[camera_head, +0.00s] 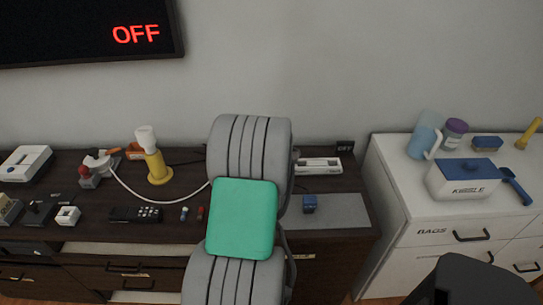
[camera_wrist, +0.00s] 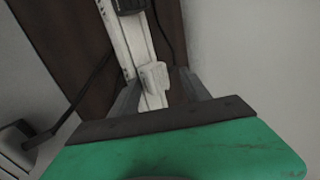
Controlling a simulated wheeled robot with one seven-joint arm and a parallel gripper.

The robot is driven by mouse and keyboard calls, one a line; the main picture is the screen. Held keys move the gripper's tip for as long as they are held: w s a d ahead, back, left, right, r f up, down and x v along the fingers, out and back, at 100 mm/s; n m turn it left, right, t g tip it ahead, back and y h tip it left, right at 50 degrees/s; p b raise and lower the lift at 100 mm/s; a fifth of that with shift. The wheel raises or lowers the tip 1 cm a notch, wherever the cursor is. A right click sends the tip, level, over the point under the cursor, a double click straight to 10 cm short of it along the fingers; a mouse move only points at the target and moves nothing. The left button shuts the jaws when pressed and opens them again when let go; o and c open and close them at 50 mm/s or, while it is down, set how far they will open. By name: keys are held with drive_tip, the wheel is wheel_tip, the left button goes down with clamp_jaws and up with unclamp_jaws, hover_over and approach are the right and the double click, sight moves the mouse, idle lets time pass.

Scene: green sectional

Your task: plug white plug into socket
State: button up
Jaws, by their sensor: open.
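A white power strip (camera_head: 318,165) lies on the dark cabinet against the wall, partly hidden by my arm in the head view. It also shows in the wrist view (camera_wrist: 117,35), running down from the top. A small white plug (camera_wrist: 153,76) is at the strip's near part. I cannot tell whether it is seated in a socket or only in front of it. My gripper (camera_wrist: 157,88) is open, with a dark finger on each side of the white plug. The fingers are hidden behind my arm in the head view.
A yellow lamp-like object (camera_head: 157,166) and a white cord (camera_head: 140,199) are left of my arm. A white dresser (camera_head: 400,215) is at right.

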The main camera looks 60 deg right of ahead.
drive_tip(key=shift+s+a+f, duration=0.15)
drive_tip(key=shift+a+f, duration=0.2)
drive_tip(key=shift+f, duration=0.2)
drive_tip(key=d+v, duration=0.1)
drive_tip(key=v, duration=0.7)
drive_tip(key=shift+r, duration=0.4)
drive_tip(key=shift+a, duration=0.1)
